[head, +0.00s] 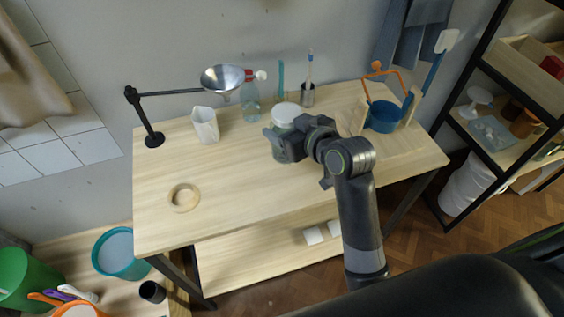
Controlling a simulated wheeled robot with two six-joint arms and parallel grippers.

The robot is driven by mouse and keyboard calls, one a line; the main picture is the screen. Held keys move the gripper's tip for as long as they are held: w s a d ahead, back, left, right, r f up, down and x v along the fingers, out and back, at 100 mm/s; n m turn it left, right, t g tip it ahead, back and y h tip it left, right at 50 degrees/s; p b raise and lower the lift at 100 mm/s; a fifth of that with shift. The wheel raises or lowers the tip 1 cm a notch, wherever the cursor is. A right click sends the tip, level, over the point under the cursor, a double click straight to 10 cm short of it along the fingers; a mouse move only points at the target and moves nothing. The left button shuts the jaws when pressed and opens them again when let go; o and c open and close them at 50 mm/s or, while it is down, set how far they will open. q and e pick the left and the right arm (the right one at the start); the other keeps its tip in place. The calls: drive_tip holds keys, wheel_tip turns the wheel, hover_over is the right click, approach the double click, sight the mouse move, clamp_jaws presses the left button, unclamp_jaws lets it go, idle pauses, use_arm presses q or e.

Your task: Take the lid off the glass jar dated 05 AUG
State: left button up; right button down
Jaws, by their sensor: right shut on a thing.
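My right gripper (283,134) reaches in from the right and is shut on the jar's body, just below the lid. One finger shows at the jar's left side; the hand and wrist hide the jar's right side. My left gripper is not in view.
A metal funnel (222,79) on a stand, a white cup (205,125) and a clear bottle (251,104) are left of the jar. A blue pot (383,117) stands right. A tape ring (184,197) lies front left. The table's front middle is clear.

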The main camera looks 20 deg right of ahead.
wheel_tip(320, 180, down, 4)
drive_tip(key=shift+s+f, duration=0.15)
drive_tip(key=shift+f, duration=0.35)
wheel_tip(320, 180, down, 3)
drive_tip(key=shift+f, duration=0.5)
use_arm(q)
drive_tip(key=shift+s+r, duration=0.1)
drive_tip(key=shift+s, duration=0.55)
